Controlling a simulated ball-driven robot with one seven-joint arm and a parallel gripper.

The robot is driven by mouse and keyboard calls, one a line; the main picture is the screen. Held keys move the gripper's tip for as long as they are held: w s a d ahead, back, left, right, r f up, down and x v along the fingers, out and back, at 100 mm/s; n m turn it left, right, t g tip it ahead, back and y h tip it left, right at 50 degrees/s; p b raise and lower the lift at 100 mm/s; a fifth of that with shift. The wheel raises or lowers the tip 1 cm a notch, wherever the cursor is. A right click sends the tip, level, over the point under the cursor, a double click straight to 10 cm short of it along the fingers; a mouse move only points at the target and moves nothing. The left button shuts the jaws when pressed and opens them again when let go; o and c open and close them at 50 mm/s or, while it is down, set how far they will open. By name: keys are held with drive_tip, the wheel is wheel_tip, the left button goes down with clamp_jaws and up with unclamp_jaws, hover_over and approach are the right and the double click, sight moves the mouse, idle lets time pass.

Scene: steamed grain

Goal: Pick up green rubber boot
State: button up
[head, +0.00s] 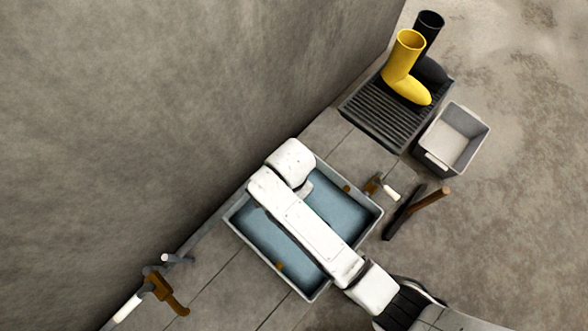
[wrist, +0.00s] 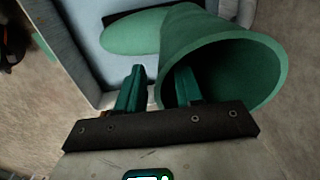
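The green rubber boot (wrist: 222,62) shows large in the wrist view, its shaft opening facing my camera and its foot stretching back to the upper left over the pale blue inside of a tray. My gripper (wrist: 160,75) is open at the left edge of the shaft. The left finger is outside the boot. The right finger overlaps the opening and seems to be inside it, with the boot's wall between the fingers. I cannot tell whether either finger touches. In the head view the boot and gripper do not show; my arm covers part of the blue tray (head: 334,286).
A yellow boot (head: 402,70) and a black boot (head: 430,24) stand on a ribbed dark tray (head: 387,118) at the upper right, beside a grey bin (head: 452,139). A wooden-handled brush (head: 415,211) lies right of the blue tray. A wall rises on the left.

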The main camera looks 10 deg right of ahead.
drive_tip(key=shift+f, duration=0.65)
clamp_jaws()
idle(0.9)
